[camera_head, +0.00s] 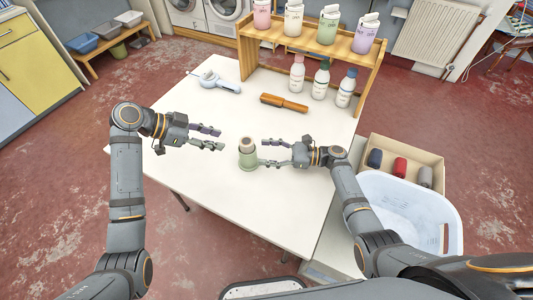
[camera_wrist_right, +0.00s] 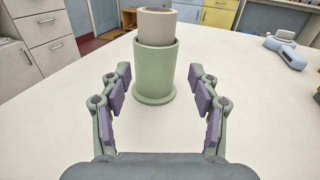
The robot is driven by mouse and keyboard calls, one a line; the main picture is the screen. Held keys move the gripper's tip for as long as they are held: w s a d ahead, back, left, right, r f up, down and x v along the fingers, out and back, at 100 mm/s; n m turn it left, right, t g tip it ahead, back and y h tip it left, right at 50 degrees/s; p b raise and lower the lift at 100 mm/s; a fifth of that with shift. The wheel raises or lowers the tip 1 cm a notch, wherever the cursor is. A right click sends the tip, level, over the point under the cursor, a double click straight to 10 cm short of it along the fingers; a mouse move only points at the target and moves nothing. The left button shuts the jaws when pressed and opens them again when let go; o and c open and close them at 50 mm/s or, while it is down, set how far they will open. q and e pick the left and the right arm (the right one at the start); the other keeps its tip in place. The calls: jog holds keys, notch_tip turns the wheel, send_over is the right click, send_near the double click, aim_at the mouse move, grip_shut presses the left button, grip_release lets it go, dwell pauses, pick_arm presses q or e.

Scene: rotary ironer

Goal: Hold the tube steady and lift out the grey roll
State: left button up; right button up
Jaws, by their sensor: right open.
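A pale green tube (camera_head: 248,160) with a wide foot stands upright on the white table. The grey roll (camera_head: 246,144) sits upright in it, its hollow top standing above the rim. In the right wrist view the tube (camera_wrist_right: 155,72) is straight ahead, with the light grey-beige roll (camera_wrist_right: 157,22) showing above it. My right gripper (camera_head: 263,152) is open and empty just right of the tube, fingers pointing at it from either side. My left gripper (camera_head: 222,139) is open and empty, a short gap left of the tube. The roll's lower part is hidden inside the tube.
A brown-handled tool (camera_head: 284,103) and a grey-blue tool (camera_head: 217,82) lie further back on the table (camera_head: 215,190). A wooden shelf (camera_head: 320,55) with several bottles stands at the back right. A cardboard box (camera_head: 405,150) of rolls and a white basin (camera_head: 400,215) are at the right.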

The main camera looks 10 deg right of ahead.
jog(key=shift+s+a, duration=0.3)
jog(key=x, duration=1)
jog(key=shift+a, duration=0.2)
jog(key=c, duration=1)
jog(key=shift+c, duration=1.1)
